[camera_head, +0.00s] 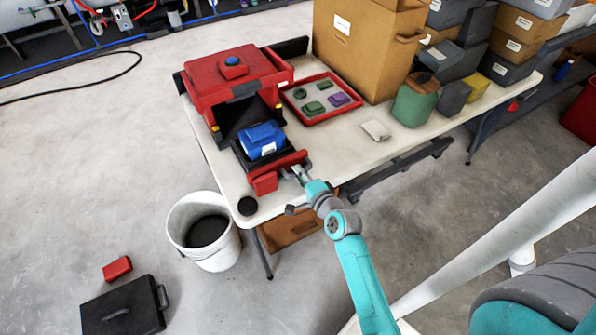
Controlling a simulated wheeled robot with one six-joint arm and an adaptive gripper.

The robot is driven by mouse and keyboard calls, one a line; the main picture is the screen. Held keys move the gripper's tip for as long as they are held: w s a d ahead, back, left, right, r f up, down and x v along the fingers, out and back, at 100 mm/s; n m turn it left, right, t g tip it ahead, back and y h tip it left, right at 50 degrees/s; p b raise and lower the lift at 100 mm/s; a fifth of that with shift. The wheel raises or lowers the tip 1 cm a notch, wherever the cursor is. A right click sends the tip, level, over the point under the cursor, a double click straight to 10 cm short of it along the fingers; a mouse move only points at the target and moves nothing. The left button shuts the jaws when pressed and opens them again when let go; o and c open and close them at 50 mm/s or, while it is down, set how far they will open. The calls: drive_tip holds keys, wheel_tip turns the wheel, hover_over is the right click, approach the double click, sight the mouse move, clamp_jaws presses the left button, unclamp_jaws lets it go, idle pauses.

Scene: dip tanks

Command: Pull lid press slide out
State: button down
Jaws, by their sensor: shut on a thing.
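The lid press is a red box-shaped machine (228,85) with a blue button on top, at the left of the table. Its black slide (238,156) extends out of the front opening toward me, with a blue container (261,140) on it. A red handle bar (284,166) runs across the front end of the slide. My gripper (298,174) is at the right part of this bar and is shut on it. The fingertips are small and partly hidden against the bar.
A red-rimmed tray (309,114) with several small coloured pieces lies right of the press. A cardboard box (362,45) and a green jug (415,100) stand farther right. A white bucket (212,258) and a black case (122,308) are on the floor.

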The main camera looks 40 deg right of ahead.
drive_tip(key=c, duration=1.4)
unclamp_jaws()
drive_tip(key=shift+o, duration=0.2)
drive_tip(key=v, duration=1.2)
drive_tip(key=s+a+f+n+g, duration=0.1)
drive_tip(key=s+a+n, duration=0.8)
drive_tip(key=s+a, duration=0.3)
drive_tip(key=s+a+r+n+y, duration=0.2)
drive_tip(key=s+a+r+n, duration=0.1)
drive_tip(key=s+n, duration=0.3)
drive_tip(key=s+a+r+n+y, duration=0.2)
drive_tip(key=s+a+r+n, duration=0.1)
drive_tip(key=s+r+n, duration=0.2)
drive_tip(key=shift+s+a+n+t, duration=0.4)
drive_tip(key=shift+s+n, duration=0.2)
drive_tip(key=shift+s, duration=0.1)
